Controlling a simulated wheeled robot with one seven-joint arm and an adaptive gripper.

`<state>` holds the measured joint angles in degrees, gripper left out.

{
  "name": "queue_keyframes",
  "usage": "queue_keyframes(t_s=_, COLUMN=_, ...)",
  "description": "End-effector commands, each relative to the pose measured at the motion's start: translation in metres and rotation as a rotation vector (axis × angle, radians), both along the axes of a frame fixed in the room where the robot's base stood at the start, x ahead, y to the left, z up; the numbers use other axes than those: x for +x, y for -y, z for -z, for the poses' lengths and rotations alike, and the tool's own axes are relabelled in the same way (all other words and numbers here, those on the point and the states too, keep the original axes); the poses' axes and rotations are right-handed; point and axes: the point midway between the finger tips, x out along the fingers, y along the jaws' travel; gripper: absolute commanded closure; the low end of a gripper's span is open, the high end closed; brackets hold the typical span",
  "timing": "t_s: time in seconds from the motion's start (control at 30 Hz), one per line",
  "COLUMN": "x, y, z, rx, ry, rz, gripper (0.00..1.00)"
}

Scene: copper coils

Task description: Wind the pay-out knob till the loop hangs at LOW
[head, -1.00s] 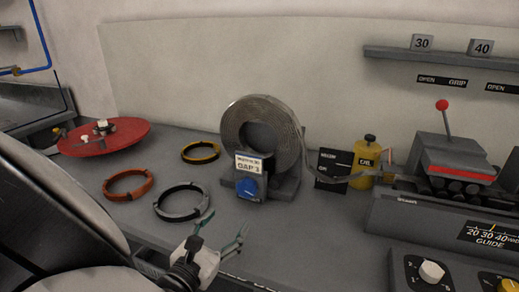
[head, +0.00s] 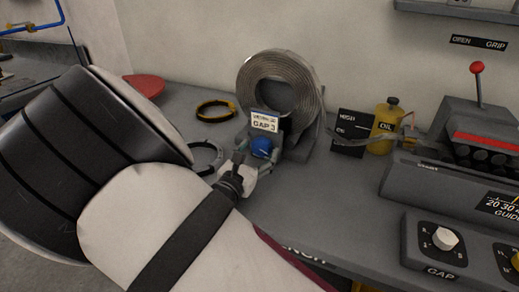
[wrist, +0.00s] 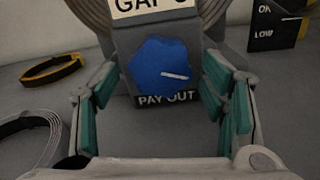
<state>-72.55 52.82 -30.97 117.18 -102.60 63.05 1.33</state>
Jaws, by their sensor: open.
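The blue pay-out knob (head: 261,147) is on the front of the coil stand, under a card reading GAP 3. In the wrist view the knob (wrist: 160,67) carries a white mark pointing right, above a PAY OUT label. My gripper (wrist: 160,95) is open, its teal pads on either side of the knob and apart from it. The grey coil (head: 277,85) stands upright on its stand. Its strip, the loop (head: 408,142), runs right past a black level board (head: 351,133). In the wrist view the board (wrist: 278,22) shows OK and LOW; the strip's level against it is unclear.
A yellow oil bottle (head: 386,126) stands right of the board. The roller machine (head: 450,190) with its red-knobbed lever is at right, with a GAP dial box (head: 445,245) in front. Yellow (head: 214,110) and grey rings (head: 206,157) lie left of the stand.

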Motion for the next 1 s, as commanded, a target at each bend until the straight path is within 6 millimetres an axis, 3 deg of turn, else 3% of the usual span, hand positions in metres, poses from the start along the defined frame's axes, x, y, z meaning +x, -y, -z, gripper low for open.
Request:
queue_keyframes(t_s=0.4, x=0.0077, y=0.0036, z=-0.0002, rx=0.0, ry=0.0, rz=0.001, gripper=0.34)
queue_keyframes(t_s=0.6, x=0.0075, y=0.0034, z=-0.0001, rx=0.0, ry=0.0, rz=0.001, gripper=0.8)
queue_keyframes(t_s=0.63, x=0.0075, y=0.0034, z=-0.0001, rx=0.0, ry=0.0, rz=0.001, gripper=0.82)
queue_keyframes(t_s=1.0, x=0.0076, y=0.0034, z=0.0006, rx=0.045, ry=0.015, rz=0.002, gripper=0.82)
